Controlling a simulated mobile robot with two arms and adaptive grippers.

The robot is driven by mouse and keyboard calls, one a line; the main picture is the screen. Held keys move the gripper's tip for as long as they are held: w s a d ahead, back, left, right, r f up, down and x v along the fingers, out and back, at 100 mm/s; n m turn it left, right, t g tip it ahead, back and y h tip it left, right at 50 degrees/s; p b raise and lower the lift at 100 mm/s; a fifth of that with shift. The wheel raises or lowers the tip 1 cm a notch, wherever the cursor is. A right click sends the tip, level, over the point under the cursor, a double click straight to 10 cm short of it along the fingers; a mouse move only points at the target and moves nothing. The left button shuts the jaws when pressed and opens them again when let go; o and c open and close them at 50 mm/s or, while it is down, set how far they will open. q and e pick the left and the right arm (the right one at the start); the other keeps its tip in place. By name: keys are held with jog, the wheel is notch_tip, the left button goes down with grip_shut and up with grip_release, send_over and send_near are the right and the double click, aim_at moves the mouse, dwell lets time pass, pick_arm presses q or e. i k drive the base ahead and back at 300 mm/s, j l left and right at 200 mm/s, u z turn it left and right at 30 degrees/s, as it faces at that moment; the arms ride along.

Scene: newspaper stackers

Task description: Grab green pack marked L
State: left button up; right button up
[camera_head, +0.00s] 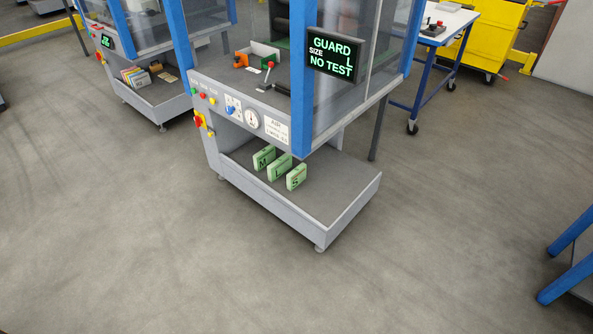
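Three green packs stand upright in a row on the low shelf of the near machine. The left pack (264,158) appears marked M. The middle pack (280,167) appears marked L. The right pack (297,177) bears a mark that looks like S. The packs stand close together, with the middle one between the other two. Neither of my grippers is in the head view.
The near machine's low tray (336,211) has a raised rim and bare room right of the packs. Its display (333,54) reads GUARD, SIZE L, NO TEST. A blue-legged table (444,24) and yellow cart (491,36) stand behind. The front floor is clear.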

aim_at(275, 169)
jog(key=i+j+z, duration=0.3)
jog(key=i, duration=0.45)
jog(key=i+j+z, duration=0.25)
jog(key=i+j, duration=0.2)
jog(key=i, duration=0.3)
jog(key=i+j+z, duration=0.3)
jog(key=i+j, duration=0.35)
